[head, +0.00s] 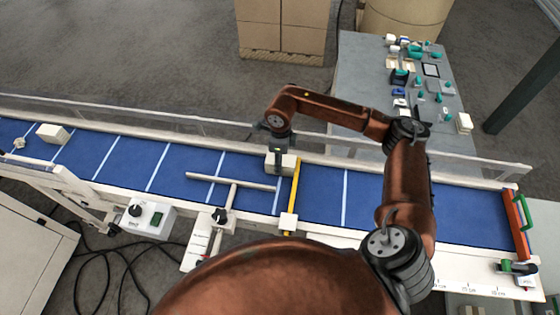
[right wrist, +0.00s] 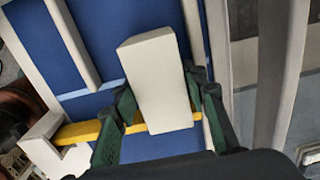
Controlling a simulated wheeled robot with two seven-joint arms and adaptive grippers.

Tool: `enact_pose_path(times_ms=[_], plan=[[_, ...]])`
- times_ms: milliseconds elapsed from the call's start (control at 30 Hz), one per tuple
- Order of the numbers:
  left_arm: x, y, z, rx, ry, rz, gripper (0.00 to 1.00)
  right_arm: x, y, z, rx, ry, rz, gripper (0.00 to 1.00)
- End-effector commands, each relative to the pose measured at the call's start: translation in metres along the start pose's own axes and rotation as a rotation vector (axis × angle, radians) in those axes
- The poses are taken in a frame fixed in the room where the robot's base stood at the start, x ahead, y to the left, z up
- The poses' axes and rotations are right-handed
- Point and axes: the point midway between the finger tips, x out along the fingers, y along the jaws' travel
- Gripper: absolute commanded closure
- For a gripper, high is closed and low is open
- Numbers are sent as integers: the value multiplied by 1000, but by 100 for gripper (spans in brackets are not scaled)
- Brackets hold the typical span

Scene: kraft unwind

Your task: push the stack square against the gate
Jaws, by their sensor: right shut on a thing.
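A cream box (head: 290,164) stands on the blue belt near its far rail, at the far end of the yellow bar (head: 294,190). My right gripper (head: 278,152) reaches down onto it from above and is shut on it. In the right wrist view, the box (right wrist: 158,85) sits between the dark green fingers (right wrist: 165,98), and the yellow bar (right wrist: 85,133) crosses just by its lower end. I cannot tell whether box and bar touch. Whether this is one box or a stack is unclear. My left gripper is out of view.
A grey T-shaped bar (head: 233,182) lies over the belt left of the yellow bar. Another cream box (head: 54,134) is far left on the belt (head: 385,205). A red bar with a green handle (head: 519,220) crosses the right end. The belt between is clear.

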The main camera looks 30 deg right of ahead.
Motion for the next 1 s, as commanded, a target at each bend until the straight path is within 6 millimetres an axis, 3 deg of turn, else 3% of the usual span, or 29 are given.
enact_pose_path(times_ms=[933, 967, 1000], plan=[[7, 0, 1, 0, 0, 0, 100, 2, 0, 3, 1, 3, 0, 88], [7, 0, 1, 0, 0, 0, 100, 2, 0, 3, 1, 3, 0, 58], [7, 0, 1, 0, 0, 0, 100, 2, 0, 3, 1, 2, 0, 55]])
